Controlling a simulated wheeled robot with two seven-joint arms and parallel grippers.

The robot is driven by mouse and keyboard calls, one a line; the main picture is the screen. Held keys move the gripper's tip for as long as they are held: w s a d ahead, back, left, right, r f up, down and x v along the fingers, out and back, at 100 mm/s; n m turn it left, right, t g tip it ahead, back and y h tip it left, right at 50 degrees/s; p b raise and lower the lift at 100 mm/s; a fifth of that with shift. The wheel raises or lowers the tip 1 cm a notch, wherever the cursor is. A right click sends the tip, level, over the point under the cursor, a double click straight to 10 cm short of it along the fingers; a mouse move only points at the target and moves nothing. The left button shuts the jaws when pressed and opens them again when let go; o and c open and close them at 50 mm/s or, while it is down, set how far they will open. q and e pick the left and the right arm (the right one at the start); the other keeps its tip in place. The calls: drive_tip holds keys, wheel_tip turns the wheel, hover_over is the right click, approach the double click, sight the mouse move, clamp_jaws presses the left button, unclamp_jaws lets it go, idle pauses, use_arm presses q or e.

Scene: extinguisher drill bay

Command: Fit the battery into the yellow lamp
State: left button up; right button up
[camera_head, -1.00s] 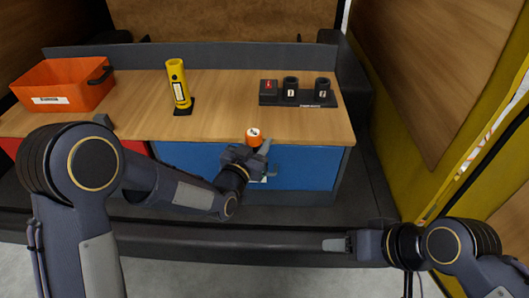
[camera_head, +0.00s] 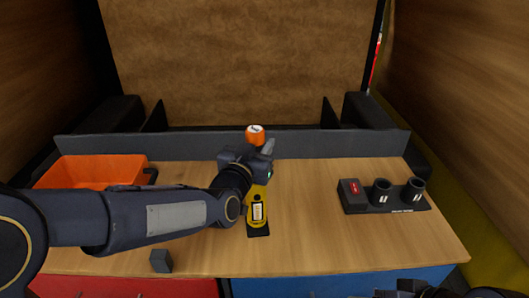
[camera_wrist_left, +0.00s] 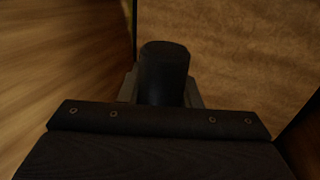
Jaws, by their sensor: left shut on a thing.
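The battery (camera_head: 255,136), with an orange and white end on top, is held upright in my left gripper (camera_head: 262,150). In the left wrist view a dark cylinder (camera_wrist_left: 165,72), the battery's body, sits between the two fingers. The yellow lamp (camera_head: 257,212) stands on a small dark base (camera_head: 258,231) on the workbench. My left gripper covers its upper part in the head view, so its top opening is hidden. The battery shows above the lamp in the picture; I cannot tell the gap. Only a sliver of my right arm shows at the bottom right edge.
On the wooden bench (camera_head: 310,225), a dark holder (camera_head: 400,208) with a red-marked block and two black cups stands at right. An orange bin (camera_head: 95,172) is at left, a grey block (camera_head: 161,260) near the front edge. A low grey wall (camera_head: 330,145) runs behind.

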use_arm(q)
drive_tip(key=shift+w+a+r, duration=0.1)
drive_tip(key=shift+f+b, duration=0.35)
drive_tip(key=shift+f, duration=0.15)
drive_tip(key=shift+f+b, duration=0.5)
drive_tip(key=shift+f, duration=0.55)
drive_tip(key=shift+b, duration=0.8)
idle(0.9)
drive_tip(key=shift+f+b, duration=2.2)
drive_tip(key=shift+b, duration=0.35)
drive_tip(key=shift+r, duration=0.35)
idle(0.8)
drive_tip(key=shift+f+b, duration=0.3)
drive_tip(key=shift+b, duration=0.05)
drive_tip(key=shift+r, duration=0.3)
idle(0.3)
